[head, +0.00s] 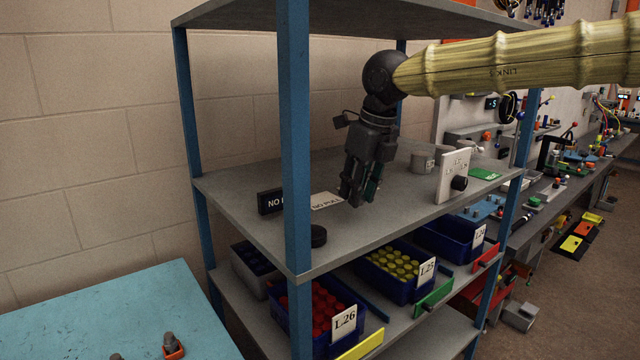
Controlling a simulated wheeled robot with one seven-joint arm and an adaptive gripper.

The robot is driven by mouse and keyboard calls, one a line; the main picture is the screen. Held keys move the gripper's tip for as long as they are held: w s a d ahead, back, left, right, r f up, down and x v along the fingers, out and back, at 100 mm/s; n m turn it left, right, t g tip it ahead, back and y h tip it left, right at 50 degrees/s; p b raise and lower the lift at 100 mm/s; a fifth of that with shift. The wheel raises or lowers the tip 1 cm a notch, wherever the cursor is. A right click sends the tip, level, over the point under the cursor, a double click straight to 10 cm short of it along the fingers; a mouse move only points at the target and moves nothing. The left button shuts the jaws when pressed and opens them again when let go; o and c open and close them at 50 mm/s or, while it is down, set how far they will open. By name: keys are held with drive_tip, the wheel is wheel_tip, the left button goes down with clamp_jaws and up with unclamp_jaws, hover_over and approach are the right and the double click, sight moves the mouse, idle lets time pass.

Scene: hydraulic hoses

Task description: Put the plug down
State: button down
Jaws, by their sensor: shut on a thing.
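My gripper (356,200) points down over the middle shelf (400,222) of a blue-post rack, close above its surface. Its fingers are shut on the plug, which is mostly hidden between them and too dark to make out. I cannot tell whether the plug touches the shelf. A black round cap-like piece (318,236) lies on the shelf at the front left, apart from the gripper.
A black sign (270,201) and a white label (326,201) stand left of my gripper. A white panel with a black knob (453,176) and a grey cup (422,162) stand to the right. A blue post (296,130) rises in front. Bins (398,290) fill the shelf below.

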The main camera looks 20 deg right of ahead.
drive_tip(key=p, duration=0.3)
hover_over(319, 199)
drive_tip(key=s, duration=0.1)
drive_tip(key=shift+d+r, duration=0.2)
drive_tip(key=shift+f+p, duration=0.65)
drive_tip(key=shift+f, duration=1.2)
drive_tip(key=shift+f, duration=0.1)
drive_tip(key=c, duration=1.2)
unclamp_jaws()
drive_tip(key=b+v, duration=0.1)
drive_tip(key=v, duration=0.4)
drive_tip(key=s+d+b, duration=0.1)
drive_tip(key=s, duration=0.2)
drive_tip(key=s+d+b, duration=0.1)
drive_tip(key=s, duration=0.3)
drive_tip(key=s+d+b, duration=0.1)
drive_tip(key=s+d, duration=0.1)
drive_tip(key=s, duration=0.2)
drive_tip(key=shift+d+b, duration=0.1)
drive_tip(key=shift+b, duration=0.2)
drive_tip(key=shift+s, duration=0.2)
